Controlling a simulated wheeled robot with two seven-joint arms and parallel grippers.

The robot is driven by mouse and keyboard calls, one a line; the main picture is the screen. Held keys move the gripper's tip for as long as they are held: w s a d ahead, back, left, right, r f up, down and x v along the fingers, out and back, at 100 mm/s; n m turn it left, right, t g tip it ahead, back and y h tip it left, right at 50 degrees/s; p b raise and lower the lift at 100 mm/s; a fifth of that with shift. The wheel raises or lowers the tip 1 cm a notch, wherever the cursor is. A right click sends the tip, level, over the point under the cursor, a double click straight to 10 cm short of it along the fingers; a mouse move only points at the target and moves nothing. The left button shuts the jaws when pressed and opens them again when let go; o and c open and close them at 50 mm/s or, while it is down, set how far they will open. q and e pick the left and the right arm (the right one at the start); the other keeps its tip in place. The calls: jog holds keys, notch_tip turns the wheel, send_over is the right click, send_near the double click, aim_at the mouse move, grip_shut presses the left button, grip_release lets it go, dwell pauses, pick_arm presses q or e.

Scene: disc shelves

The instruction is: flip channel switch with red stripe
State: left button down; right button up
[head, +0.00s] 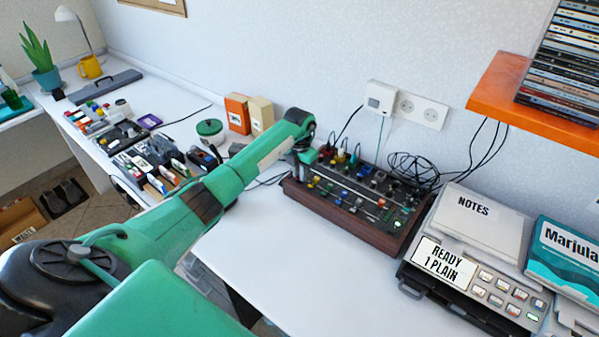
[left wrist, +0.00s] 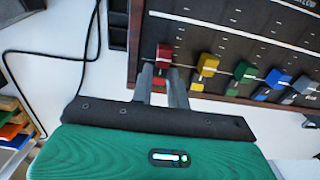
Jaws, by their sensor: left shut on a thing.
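The dark mixer panel in a brown wooden case (head: 345,222) stands on the white desk. In the left wrist view its edge row (left wrist: 222,28) has red (left wrist: 164,55), yellow (left wrist: 207,65), green and blue caps. A small red mark (left wrist: 158,83) shows between the fingers, just below the red cap. My left gripper (left wrist: 163,80) is at this red channel, its two fingers close together and shut on a small part. The fingers hide most of that part, so its position cannot be told. In the head view my left gripper (head: 300,168) is at the panel's left end.
A grey device with a "READY 1 PLAIN" display (head: 443,258) stands right of the panel. An orange shelf (head: 500,85) with stacked cases overhangs at right. Black cables lie behind the panel. Small items crowd the desk's left part; the desk in front is clear.

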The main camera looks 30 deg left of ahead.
pick_arm(q)
jog(key=shift+s+a+t+b, duration=0.15)
jog(key=shift+s+t+b, duration=0.15)
jog(key=shift+t, duration=0.8)
jog(key=shift+s+t+b, duration=0.15)
jog(key=shift+t+b, duration=0.45)
jog(key=shift+r, duration=0.1)
pick_arm(e)
jog(key=shift+w+a+f, duration=0.1)
jog(key=shift+w+f, duration=0.05)
jog(key=shift+w, duration=0.3)
jog(key=shift+w+a+f, duration=0.1)
jog(key=shift+w, duration=0.35)
jog(key=shift+d, duration=0.25)
pick_arm(q)
jog(key=c, duration=1.6)
grip_release()
jog(key=shift+c, duration=0.2)
pick_arm(e)
jog(key=shift+w+d, duration=0.1)
